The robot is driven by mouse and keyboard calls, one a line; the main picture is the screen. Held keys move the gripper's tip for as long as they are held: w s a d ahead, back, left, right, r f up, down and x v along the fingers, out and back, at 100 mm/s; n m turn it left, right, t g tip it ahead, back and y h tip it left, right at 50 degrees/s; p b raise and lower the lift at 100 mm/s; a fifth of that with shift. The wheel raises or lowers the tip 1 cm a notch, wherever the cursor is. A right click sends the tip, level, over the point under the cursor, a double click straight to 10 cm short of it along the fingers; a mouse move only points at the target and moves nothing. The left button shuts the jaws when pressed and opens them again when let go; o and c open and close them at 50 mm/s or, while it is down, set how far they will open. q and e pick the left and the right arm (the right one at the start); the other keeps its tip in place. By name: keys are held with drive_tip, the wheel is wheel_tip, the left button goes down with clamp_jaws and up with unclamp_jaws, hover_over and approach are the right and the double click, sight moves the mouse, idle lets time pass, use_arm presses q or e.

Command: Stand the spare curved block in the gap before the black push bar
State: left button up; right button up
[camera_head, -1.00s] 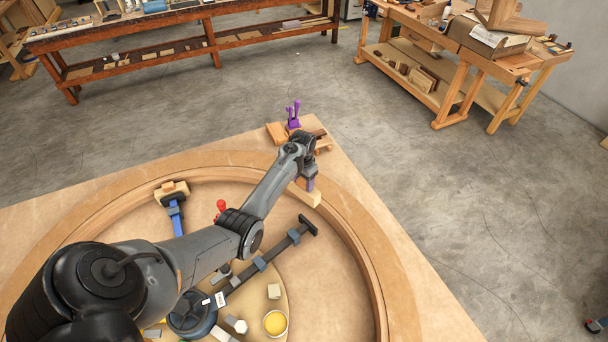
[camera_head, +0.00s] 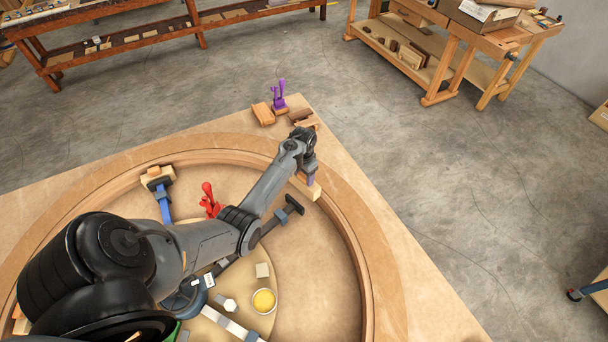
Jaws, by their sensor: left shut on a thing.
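The pale curved block (camera_head: 311,192) is in my left gripper (camera_head: 309,178), which is shut on it. The gripper points down and partly hides the block. The block is just inside the curved wooden rim (camera_head: 345,205) at its upper right, beyond the black push bar head (camera_head: 294,205). Whether the block touches the floor or the rim cannot be told. The push bar's shaft (camera_head: 272,224) runs back toward the hub and is partly hidden by my arm. My right gripper is not in view.
A blue bar (camera_head: 164,205) with a dark head faces a wooden block (camera_head: 157,172) at the rim's upper left. A red clamp (camera_head: 209,201) stands close to my arm. A purple clamp (camera_head: 279,100) and wooden pieces (camera_head: 263,114) lie outside the rim. A yellow pot (camera_head: 263,301) stands nearer.

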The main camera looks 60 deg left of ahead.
use_arm(q)
drive_tip(key=shift+f+b, duration=2.1)
drive_tip(key=shift+f, duration=0.15)
drive_tip(key=shift+f+b, duration=1.45)
drive_tip(key=shift+f, duration=1)
drive_tip(key=o, duration=1.7)
